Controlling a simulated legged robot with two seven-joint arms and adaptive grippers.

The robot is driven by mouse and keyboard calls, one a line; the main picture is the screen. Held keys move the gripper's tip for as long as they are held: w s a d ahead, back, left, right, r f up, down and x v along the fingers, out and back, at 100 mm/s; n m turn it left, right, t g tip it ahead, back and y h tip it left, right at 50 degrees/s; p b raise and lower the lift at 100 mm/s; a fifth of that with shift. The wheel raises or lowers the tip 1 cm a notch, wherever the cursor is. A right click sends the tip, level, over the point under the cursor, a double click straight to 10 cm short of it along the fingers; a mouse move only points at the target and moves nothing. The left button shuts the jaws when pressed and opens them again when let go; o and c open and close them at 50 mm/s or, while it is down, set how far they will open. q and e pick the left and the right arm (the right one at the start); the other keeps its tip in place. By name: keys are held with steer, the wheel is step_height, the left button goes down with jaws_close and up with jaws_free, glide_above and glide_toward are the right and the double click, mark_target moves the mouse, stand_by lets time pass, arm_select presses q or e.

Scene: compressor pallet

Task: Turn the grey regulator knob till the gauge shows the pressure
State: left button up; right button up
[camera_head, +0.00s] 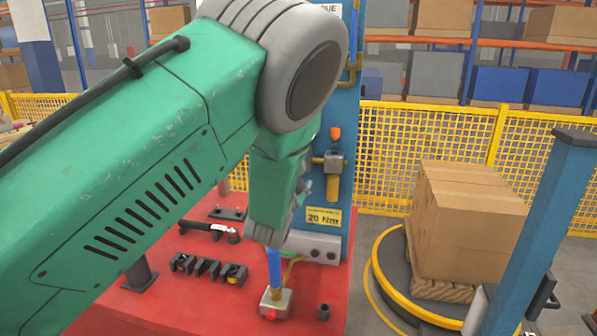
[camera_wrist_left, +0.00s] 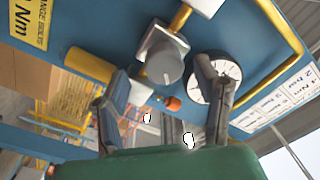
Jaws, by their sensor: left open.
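The grey regulator knob (camera_wrist_left: 164,67) sits on a silver block in the left wrist view, between my finger lines and beyond the tips. The round white gauge (camera_wrist_left: 232,71) is beside it, partly covered by one finger; its reading is too small to tell. My left gripper (camera_wrist_left: 161,72) is open and empty, with no clear contact with the knob. In the head view the regulator block (camera_head: 335,161) shows on the blue panel, right of my green left arm. The gauge is hidden there behind the arm. My right gripper is not seen.
A yellow cylinder (camera_wrist_left: 90,65) and an orange fitting (camera_wrist_left: 172,103) flank the regulator. A 20 Nm label (camera_head: 323,217) is lower on the panel. The red table (camera_head: 185,300) carries black holders and a blue-handled tool (camera_head: 275,268). Cardboard boxes (camera_head: 465,225) stand right.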

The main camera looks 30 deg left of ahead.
arm_select(q)
steer(key=v, duration=0.4)
steer(key=shift+s+d, duration=0.1)
stand_by(0.4)
